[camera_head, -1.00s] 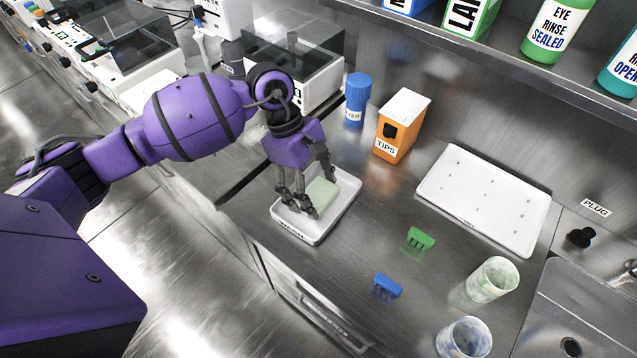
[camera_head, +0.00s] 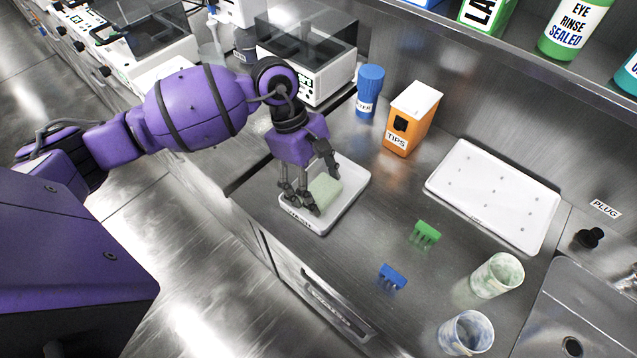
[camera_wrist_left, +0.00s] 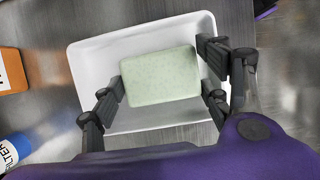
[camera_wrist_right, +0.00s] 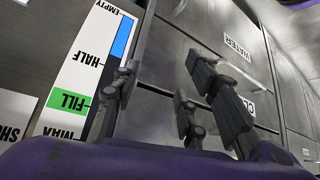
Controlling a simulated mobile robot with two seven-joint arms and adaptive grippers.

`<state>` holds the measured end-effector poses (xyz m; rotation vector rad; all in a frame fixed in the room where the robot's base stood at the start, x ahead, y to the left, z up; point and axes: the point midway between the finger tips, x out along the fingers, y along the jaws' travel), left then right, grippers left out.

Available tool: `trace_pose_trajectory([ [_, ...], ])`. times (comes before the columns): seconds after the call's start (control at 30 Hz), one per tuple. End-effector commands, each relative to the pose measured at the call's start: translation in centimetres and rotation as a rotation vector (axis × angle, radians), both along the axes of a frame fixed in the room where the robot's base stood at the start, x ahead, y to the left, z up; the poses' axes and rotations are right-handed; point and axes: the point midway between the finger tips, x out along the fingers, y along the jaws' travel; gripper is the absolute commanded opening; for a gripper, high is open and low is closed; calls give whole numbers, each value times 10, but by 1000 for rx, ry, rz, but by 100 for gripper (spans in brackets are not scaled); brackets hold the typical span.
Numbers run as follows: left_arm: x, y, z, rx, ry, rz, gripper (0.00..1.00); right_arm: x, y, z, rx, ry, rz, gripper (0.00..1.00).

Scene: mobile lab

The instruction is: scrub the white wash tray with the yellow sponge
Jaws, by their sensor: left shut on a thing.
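The white wash tray (camera_head: 352,191) lies on the steel counter, and its bare rim also shows in the left wrist view (camera_wrist_left: 88,62). A pale green block-shaped sponge (camera_head: 326,187) is inside the tray; it looks greenish rather than yellow in the left wrist view (camera_wrist_left: 160,75). My left gripper (camera_head: 309,193) reaches down over the tray and is shut on the sponge, with fingers at its left and right sides. I cannot tell whether the sponge presses on the tray floor. My right gripper (camera_wrist_right: 160,82) shows only in its wrist view, open and empty before cabinet fronts.
An orange tips box (camera_head: 411,120) and a blue-capped filter bottle (camera_head: 369,92) stand behind the tray. A white pegged board (camera_head: 493,195) is at the back right.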

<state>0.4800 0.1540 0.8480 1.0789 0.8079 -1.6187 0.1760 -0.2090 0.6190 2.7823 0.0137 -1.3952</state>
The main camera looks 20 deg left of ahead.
Motion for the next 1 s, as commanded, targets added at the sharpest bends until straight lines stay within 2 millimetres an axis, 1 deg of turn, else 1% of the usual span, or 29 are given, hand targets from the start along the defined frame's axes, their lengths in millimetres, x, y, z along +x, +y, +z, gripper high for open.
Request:
trace_pose_trajectory([
  [0.3,2,0,34,0,-7,0,49,16,0,22,0,-36,0,40],
  [0.7,2,0,74,0,-8,0,49,32,0,43,1,-72,1,40],
  [0.8,1,0,80,0,-7,0,49,34,0,46,1,-76,1,40],
  [1.0,1,0,79,0,-2,0,49,32,0,43,1,-71,1,40],
])
